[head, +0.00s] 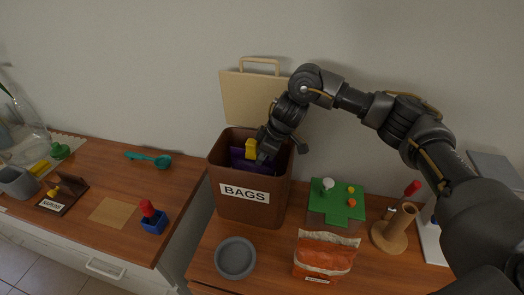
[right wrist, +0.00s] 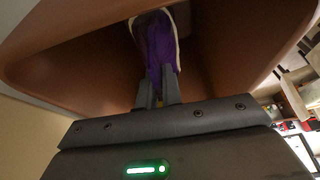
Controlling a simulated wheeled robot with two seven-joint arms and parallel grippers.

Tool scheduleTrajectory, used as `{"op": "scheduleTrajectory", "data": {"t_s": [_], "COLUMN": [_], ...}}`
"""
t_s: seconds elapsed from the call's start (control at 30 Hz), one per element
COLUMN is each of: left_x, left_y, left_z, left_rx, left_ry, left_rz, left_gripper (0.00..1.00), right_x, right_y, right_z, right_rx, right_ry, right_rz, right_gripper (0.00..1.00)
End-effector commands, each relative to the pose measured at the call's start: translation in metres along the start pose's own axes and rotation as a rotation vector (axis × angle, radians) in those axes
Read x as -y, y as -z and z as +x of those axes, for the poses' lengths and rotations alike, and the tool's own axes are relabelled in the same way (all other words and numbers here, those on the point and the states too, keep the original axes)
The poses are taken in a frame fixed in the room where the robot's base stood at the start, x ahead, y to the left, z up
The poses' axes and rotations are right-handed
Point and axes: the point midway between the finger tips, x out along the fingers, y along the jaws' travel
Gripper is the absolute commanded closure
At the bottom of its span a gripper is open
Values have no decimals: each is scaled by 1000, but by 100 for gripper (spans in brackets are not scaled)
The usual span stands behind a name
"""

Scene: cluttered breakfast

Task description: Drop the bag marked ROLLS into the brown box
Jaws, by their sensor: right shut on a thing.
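The brown box (head: 243,205), labelled BAGS, stands open at the top near the middle of the head view. My right gripper (head: 257,158) reaches down into its mouth. It is shut on a purple bag (head: 240,162), which hangs inside the box walls. In the right wrist view the fingers (right wrist: 158,85) pinch the purple bag (right wrist: 155,45), with the brown box (right wrist: 225,45) around it. No marking on the purple bag is readable. An orange bag (head: 325,252) with a pale top stands in front right of the box; its small label is unreadable. My left gripper is out of view.
A grey bowl (head: 235,257) sits in front of the box. A green board (head: 336,204) with small pieces and a wooden holder (head: 391,235) stand to the right. A tan board (head: 253,101) stands behind the box. A gap separates the left counter (head: 120,175).

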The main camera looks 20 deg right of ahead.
Motion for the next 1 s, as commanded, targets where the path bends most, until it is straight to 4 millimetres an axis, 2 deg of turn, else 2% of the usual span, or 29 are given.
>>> {"op": "scheduleTrajectory", "data": {"t_s": [0.1, 0.33, 1.0], "left_x": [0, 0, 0], "left_y": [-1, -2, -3], "left_z": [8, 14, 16], "left_rx": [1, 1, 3], "left_ry": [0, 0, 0], "left_rz": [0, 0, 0], "left_gripper": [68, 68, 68], "right_x": [0, 0, 0], "right_y": [-6, -12, -15], "right_z": [15, 30, 36], "right_rx": [-1, 0, -1], "right_ry": [0, 1, -1], "right_rz": [1, 0, 0], "right_gripper": [100, 100, 100]}}
